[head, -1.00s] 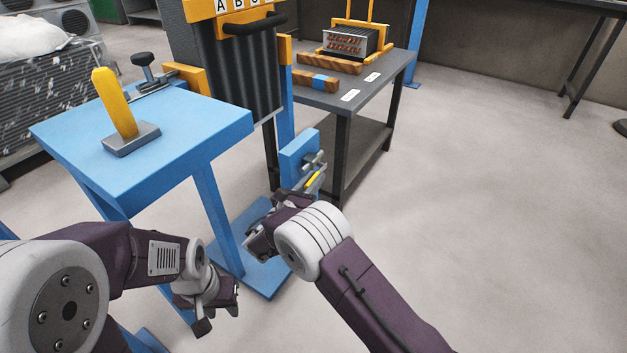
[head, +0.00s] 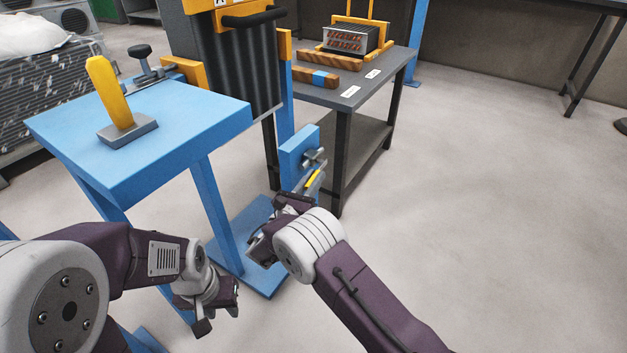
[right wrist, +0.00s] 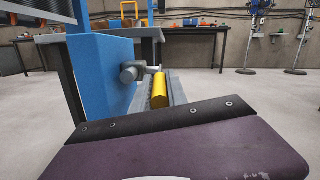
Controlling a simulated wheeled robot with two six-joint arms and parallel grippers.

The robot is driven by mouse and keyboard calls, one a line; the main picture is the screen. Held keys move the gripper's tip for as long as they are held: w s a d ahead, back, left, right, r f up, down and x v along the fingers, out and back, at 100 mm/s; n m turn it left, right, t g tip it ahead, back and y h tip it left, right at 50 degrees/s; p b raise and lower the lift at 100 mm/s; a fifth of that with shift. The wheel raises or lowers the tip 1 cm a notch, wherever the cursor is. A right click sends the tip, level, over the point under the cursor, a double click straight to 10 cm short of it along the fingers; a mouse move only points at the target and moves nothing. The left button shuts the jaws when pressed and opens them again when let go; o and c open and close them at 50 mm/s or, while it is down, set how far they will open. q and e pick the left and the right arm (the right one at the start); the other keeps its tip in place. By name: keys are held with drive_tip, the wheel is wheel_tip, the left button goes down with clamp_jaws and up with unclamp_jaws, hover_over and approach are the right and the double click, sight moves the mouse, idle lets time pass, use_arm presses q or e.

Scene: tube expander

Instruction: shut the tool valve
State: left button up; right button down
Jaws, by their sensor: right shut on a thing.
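The tool valve has a grey metal body (head: 314,158) on the side of a blue upright block (head: 298,151), low beside the blue table. Its yellow lever (head: 313,180) slants down and toward me. In the right wrist view the yellow lever (right wrist: 160,90) stands just beyond my purple and black gripper housing. My right gripper (head: 293,203) is at the lever's near end and is shut on it; the fingertips are largely hidden. My left gripper (head: 220,311) hangs low under the blue table, away from the valve; its finger gap is unclear.
The blue table (head: 190,125) carries a yellow lever on a grey base (head: 110,92). A dark workbench (head: 345,100) with wooden blocks and a rack stands behind the valve. A blue foot plate (head: 270,285) lies below. The floor to the right is clear.

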sight(323, 167)
drive_tip(key=f+t+h+b, duration=0.1)
drive_tip(key=b, duration=0.1)
drive_tip(key=f+t+b, duration=0.1)
drive_tip(key=t+b, duration=0.1)
drive_tip(key=w+f+t+h+b, duration=0.1)
drive_tip(key=b, duration=0.1)
drive_tip(key=shift+d+f+n+t+h, duration=0.15)
drive_tip(key=shift+d+n+t+h, duration=0.15)
drive_tip(key=shift+d+t, duration=0.1)
